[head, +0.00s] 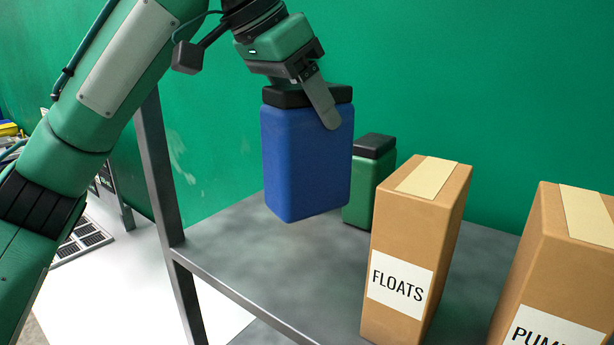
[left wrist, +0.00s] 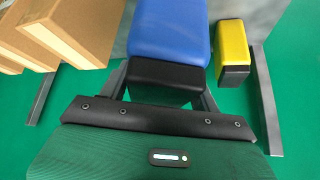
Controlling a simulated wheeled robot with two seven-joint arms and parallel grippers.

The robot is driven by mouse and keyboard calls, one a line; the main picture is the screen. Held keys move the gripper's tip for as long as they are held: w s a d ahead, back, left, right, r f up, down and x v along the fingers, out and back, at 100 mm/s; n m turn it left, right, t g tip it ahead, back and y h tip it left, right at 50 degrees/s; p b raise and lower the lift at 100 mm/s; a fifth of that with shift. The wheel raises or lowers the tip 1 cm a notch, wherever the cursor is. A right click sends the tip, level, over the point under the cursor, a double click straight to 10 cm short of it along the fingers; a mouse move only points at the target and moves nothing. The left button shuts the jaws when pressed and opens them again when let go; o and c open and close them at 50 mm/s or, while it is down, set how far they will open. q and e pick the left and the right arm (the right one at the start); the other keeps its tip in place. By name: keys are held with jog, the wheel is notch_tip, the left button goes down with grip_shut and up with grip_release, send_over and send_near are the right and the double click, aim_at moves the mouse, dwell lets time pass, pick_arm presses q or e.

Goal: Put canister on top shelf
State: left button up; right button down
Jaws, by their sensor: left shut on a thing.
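A blue canister (head: 305,160) with a black lid hangs upright, slightly tilted, in my left gripper (head: 312,98). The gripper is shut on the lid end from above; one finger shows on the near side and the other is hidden. The canister appears to be over the left part of the grey shelf (head: 265,265), with its base seemingly just above the surface. In the left wrist view the blue canister (left wrist: 168,28) and its black lid show at top centre. My right gripper is in neither view.
A green canister (head: 362,195) with a black lid stands on the shelf behind. A FLOATS box (head: 415,240) and a second labelled box (head: 560,265) stand to the right. A shelf post (head: 160,165) rises at left. The left wrist view shows a yellow canister (left wrist: 231,42).

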aim_at(306, 188)
pick_arm(q)
notch_tip(306, 188, down, 7)
jog(key=shift+f+p, duration=0.15)
jog(key=shift+p, duration=0.9)
jog(key=shift+f+p, duration=0.35)
jog(key=shift+f, duration=0.5)
notch_tip(306, 188, down, 2)
jog(key=shift+f+p, duration=0.25)
jog(key=shift+p, duration=0.15)
jog(key=shift+f, duration=0.1)
jog(key=o, duration=1.5)
jog(key=shift+s+f, duration=0.1)
jog(key=o, duration=0.3)
jog(key=shift+o, duration=0.2)
